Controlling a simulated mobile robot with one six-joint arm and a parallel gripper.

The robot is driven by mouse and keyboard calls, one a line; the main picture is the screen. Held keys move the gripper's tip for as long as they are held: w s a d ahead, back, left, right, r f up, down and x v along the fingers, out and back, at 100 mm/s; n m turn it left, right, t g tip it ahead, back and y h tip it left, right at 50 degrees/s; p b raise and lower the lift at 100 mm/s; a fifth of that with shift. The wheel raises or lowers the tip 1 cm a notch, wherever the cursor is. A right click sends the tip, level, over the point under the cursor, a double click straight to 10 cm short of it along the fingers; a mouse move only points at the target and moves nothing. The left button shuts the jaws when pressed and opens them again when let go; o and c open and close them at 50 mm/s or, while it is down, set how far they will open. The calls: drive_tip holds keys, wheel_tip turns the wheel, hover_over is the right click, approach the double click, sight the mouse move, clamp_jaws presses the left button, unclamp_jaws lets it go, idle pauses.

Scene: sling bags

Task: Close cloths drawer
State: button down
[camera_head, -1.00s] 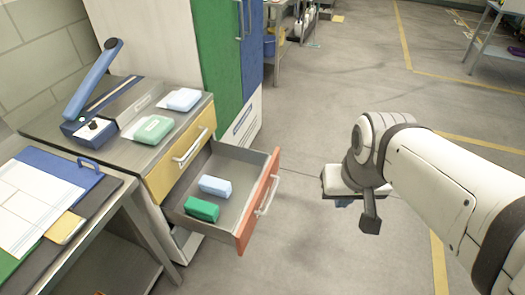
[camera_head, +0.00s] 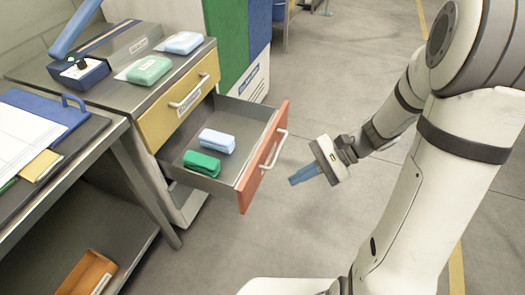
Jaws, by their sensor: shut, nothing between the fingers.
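The open drawer with an orange-red front (camera_head: 258,160) and a white bar handle (camera_head: 275,150) sticks out from the cabinet, below a shut yellow drawer (camera_head: 180,106). A folded light blue cloth (camera_head: 217,141) and a folded green cloth (camera_head: 202,164) lie inside it. My gripper (camera_head: 300,176) is shut and empty. In the picture it is just right of the drawer front, its blue fingers pointing left toward the handle with a gap between.
Wrapped green (camera_head: 149,70) and blue (camera_head: 184,42) packs and a sealer (camera_head: 82,72) sit on the cabinet top. A table (camera_head: 100,160) stands at the left, with an orange box (camera_head: 88,274) on its lower shelf.

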drive_tip(key=w+d+f+m+t+y+b, duration=0.1)
drive_tip(key=w+f+m+t+y+b, duration=0.45)
drive_tip(key=f, duration=0.65)
drive_tip(key=m+t+b, duration=0.3)
drive_tip(key=m+t, duration=0.1)
drive_tip(key=m, duration=0.2)
approach(255, 167)
drive_tip(key=b+x, duration=0.2)
drive_tip(key=x, duration=0.5)
drive_tip(key=shift+f, duration=0.15)
